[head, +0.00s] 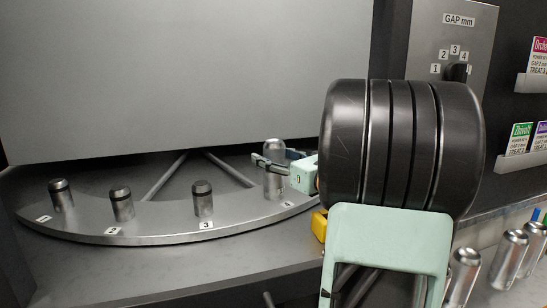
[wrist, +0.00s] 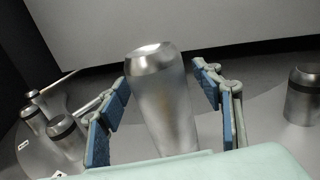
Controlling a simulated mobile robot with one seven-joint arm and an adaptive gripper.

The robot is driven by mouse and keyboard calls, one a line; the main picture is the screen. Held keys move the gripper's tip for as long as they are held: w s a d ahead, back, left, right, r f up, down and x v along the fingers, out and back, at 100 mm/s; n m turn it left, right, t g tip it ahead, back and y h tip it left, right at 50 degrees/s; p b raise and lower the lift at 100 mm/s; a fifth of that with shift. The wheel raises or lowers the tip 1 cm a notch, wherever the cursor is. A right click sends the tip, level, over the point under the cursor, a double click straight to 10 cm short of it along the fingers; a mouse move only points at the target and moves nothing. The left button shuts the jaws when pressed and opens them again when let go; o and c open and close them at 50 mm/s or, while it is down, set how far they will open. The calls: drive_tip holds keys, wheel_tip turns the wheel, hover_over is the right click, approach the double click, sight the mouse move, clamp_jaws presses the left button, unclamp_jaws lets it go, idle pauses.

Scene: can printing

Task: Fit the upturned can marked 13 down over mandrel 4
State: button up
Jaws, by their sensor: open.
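A plain silver can (head: 274,181) stands upright, closed end up, at the fourth position on the turntable. It also shows in the wrist view (wrist: 165,105). No bare mandrel shows there, so the can appears to be over mandrel 4, its lower edge close to the plate. I cannot read a 13 on it. My gripper (head: 278,159) is open around the can, one blue-padded finger on each side. In the wrist view my gripper (wrist: 163,103) shows a clear gap on the right and a narrower one on the left; the can's base is hidden by my gripper body.
Bare mandrels 1 (head: 61,196), 2 (head: 121,205) and 3 (head: 202,200) stand left on the turntable (head: 160,223). Another bare mandrel (wrist: 302,98) stands right in the wrist view. A large grey panel (head: 190,70) hangs behind. Several cans (head: 509,258) stand at the right.

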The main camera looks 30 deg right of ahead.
drive_tip(key=shift+s, duration=0.1)
drive_tip(key=s, duration=0.5)
drive_tip(key=s+d, duration=0.1)
drive_tip(key=s, duration=0.1)
drive_tip(key=shift+s, duration=0.15)
idle(0.4)
